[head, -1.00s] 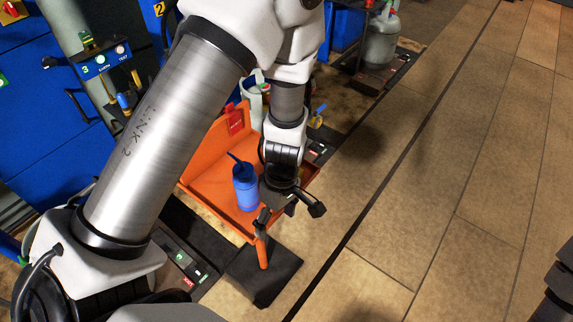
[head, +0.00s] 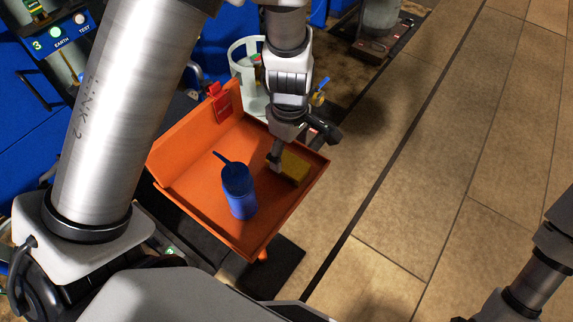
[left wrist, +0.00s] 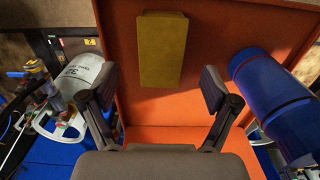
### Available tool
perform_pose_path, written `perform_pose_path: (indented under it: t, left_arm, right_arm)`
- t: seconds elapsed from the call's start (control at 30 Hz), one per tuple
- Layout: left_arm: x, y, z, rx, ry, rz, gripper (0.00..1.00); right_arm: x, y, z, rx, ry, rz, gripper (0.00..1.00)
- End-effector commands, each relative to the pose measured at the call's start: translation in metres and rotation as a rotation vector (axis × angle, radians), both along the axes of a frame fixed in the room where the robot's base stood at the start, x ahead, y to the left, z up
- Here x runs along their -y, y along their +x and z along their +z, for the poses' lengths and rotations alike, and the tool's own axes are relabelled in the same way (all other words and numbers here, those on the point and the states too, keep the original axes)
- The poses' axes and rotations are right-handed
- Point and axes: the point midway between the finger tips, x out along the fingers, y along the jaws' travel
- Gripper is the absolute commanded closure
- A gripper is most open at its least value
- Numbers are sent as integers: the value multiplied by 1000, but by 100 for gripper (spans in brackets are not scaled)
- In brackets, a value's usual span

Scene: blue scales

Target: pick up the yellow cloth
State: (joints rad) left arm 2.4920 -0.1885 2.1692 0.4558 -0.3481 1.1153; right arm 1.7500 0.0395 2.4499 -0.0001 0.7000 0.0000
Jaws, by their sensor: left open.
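The yellow cloth (head: 292,167) is a folded rectangular block in the orange tray (head: 190,194), near its right side in the head view. My left gripper (head: 276,165) is over the tray beside the cloth and hides part of it. In the left wrist view the cloth (left wrist: 163,50) lies ahead of the fingertips, centred between them. My left gripper (left wrist: 157,88) is open there, with nothing between its fingers. The right gripper's fingers do not show; only part of my right arm is at the lower right of the head view.
A blue bottle (head: 238,190) with a spout stands in the tray, left of the cloth in the head view and right of it in the left wrist view (left wrist: 275,95). A pale gas cylinder (head: 249,78) stands behind.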

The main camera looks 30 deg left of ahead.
Motion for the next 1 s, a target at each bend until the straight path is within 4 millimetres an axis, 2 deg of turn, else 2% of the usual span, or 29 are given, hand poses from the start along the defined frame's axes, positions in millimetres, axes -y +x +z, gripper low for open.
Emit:
perform_pose_path:
  t: [0.3,0.53,0.57,0.6,0.73,1.0]
  left_arm:
    - [0,0,-52,-1,1,0,12]
    - [0,1,-55,1,1,0,12]
    - [0,1,-55,1,1,0,16]
    - [0,1,-55,1,1,0,30]
    - [0,1,-55,0,1,0,76]
    - [0,0,-55,0,1,0,77]
  right_arm:
    - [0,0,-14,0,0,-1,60]
    - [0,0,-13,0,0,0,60]
    - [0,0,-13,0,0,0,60]
    - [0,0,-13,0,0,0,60]
    - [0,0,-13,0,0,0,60]
    - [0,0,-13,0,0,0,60]
